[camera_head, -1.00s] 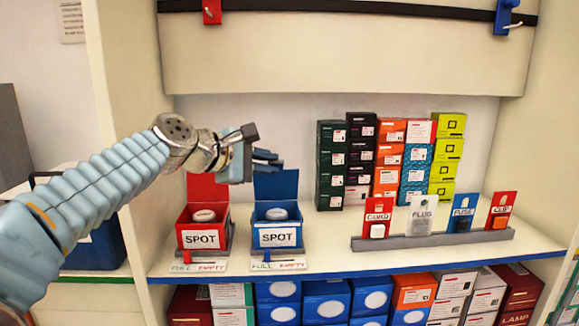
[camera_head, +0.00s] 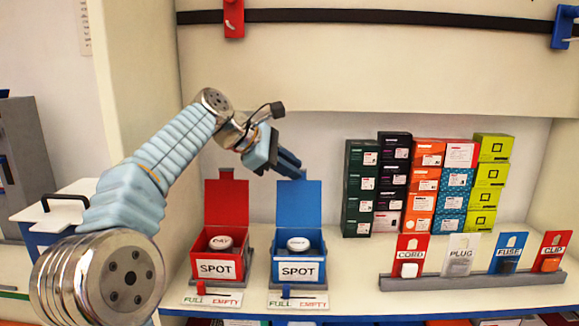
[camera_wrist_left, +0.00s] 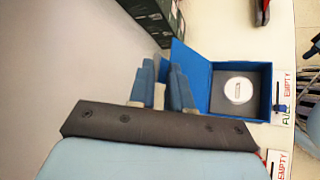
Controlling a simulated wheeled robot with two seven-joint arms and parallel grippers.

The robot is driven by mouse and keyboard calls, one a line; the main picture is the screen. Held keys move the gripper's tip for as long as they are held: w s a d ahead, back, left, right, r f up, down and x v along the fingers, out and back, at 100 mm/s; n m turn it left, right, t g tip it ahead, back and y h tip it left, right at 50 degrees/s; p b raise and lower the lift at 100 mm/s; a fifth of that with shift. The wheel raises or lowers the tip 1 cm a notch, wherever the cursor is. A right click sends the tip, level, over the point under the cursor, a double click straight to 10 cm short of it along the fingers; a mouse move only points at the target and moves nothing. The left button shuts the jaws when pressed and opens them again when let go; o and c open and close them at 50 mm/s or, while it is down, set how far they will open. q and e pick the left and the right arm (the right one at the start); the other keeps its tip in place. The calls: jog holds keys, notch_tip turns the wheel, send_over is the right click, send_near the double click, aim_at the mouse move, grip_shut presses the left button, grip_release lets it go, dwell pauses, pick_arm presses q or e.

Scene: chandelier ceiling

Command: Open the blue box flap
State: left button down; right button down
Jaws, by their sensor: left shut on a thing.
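The blue box (camera_head: 315,271) stands open on the shelf, marked SPOT, with a round white item (camera_head: 298,244) inside. Its blue flap (camera_head: 300,208) stands upright at the back. My left gripper (camera_head: 287,165) is at the top edge of this flap, with its fingers close together and shut on it. In the left wrist view, the fingers (camera_wrist_left: 163,88) overlap the flap (camera_wrist_left: 192,72), and the open box (camera_wrist_left: 262,90) shows to the right. The exact contact is partly hidden by the fingers. My right gripper is in neither view.
A red box (camera_head: 238,268) with a raised red flap (camera_head: 226,203) stands just left of the blue box. Stacked cartons (camera_head: 425,185) stand behind to the right. A grey rack (camera_head: 440,285) holds several labelled cards. A beige panel hangs above.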

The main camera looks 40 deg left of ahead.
pick_arm(q)
jog(key=shift+w+a+f, duration=0.15)
jog(key=shift+w+a, duration=0.1)
jog(key=shift+f, duration=0.1)
dwell(0.3)
jog(key=c, duration=1.2)
grip_release()
jog(key=shift+w+f+g, duration=0.1)
jog(key=shift+g, duration=0.2)
jog(key=v, duration=0.7)
jog(key=shift+s+a+r, duration=0.1)
jog(key=shift+s+r, duration=0.15)
jog(key=shift+r, duration=0.1)
jog(key=shift+s, duration=0.1)
